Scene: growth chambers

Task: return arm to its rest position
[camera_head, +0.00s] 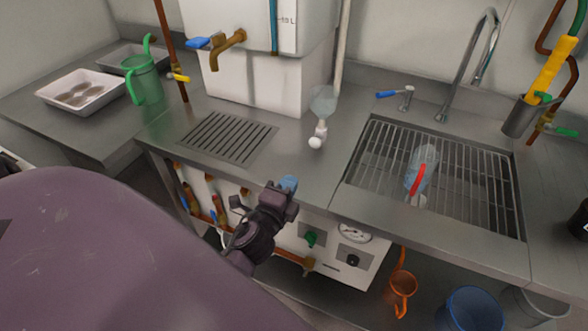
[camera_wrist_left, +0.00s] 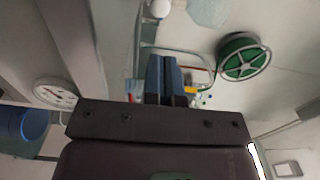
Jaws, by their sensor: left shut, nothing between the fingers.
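My left gripper (camera_head: 289,184) is in front of the steel counter's front edge in the head view, with its blue fingertips together and nothing between them. Its shut blue fingers also show in the left wrist view (camera_wrist_left: 162,75). The gripper is apart from the objects on the counter (camera_head: 315,165). A large purple arm part of mine fills the lower left of the head view. My right gripper is not in view.
A green jug (camera_head: 142,80) and white tray (camera_head: 110,81) stand left. Below are an orange jug (camera_head: 402,284) and blue bucket (camera_head: 472,310).

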